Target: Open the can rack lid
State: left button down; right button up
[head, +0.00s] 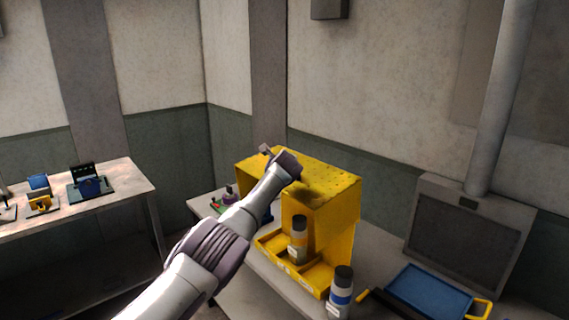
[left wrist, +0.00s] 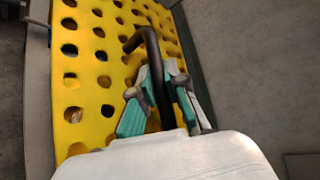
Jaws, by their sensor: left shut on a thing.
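The yellow can rack (head: 330,208) stands on the workbench, with a lid (head: 330,178) full of round holes on its top. The lid fills much of the left wrist view (left wrist: 92,75). A dark bent handle (left wrist: 148,45) rises at the lid in that view. My left gripper (head: 270,152) is over the lid's far left part. In the left wrist view its teal-padded fingers (left wrist: 168,90) are shut on the handle, one on each side. The gripper and arm hide part of the rack's left side in the head view. My right gripper is not in view.
One can (head: 298,240) stands in the rack's front tray, and another (head: 341,290) stands on the bench in front. A blue tray with yellow handles (head: 432,290) lies at right. A grey hood (head: 465,235) stands behind it. A side table (head: 110,195) is at left.

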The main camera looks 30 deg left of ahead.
pick_arm(q)
jog(key=shift+r, duration=0.1)
jog(key=c, duration=1.2)
grip_release()
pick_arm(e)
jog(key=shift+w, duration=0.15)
pick_arm(q)
jog(key=v, duration=1.2)
